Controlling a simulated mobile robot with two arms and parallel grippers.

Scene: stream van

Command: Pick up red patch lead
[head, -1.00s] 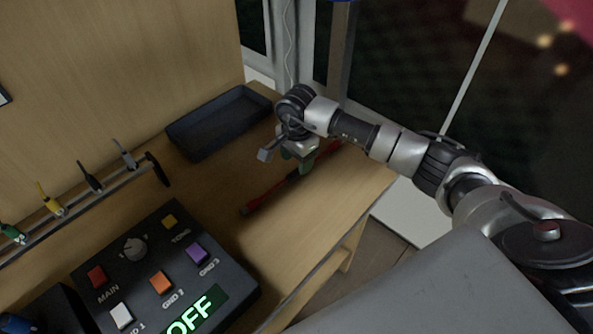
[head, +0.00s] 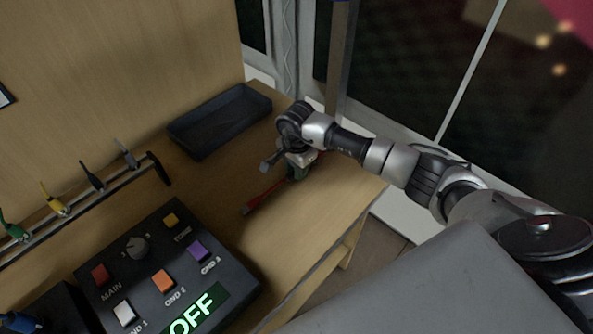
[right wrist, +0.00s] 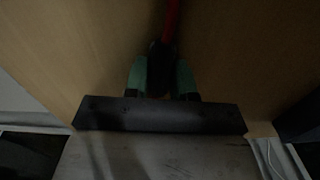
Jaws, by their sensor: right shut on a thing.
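The red patch lead (head: 268,194) lies along the wooden table near its right end, with a dark tip at its lower left end. My right gripper (head: 297,174) is over the lead and shut on it; the gripper hides the middle of the lead. In the right wrist view the two green fingers (right wrist: 161,78) close around a dark part of the lead, and its red length (right wrist: 171,22) runs up out of the frame. I cannot tell whether the lead is clear of the table. My left gripper is not in view.
A black empty tray (head: 218,122) sits at the back of the table. A control box (head: 165,270) with buttons and an OFF display stands at the front left. A rack (head: 95,205) holds several coloured leads at the left. Bare tabletop (head: 310,215) lies right of the box.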

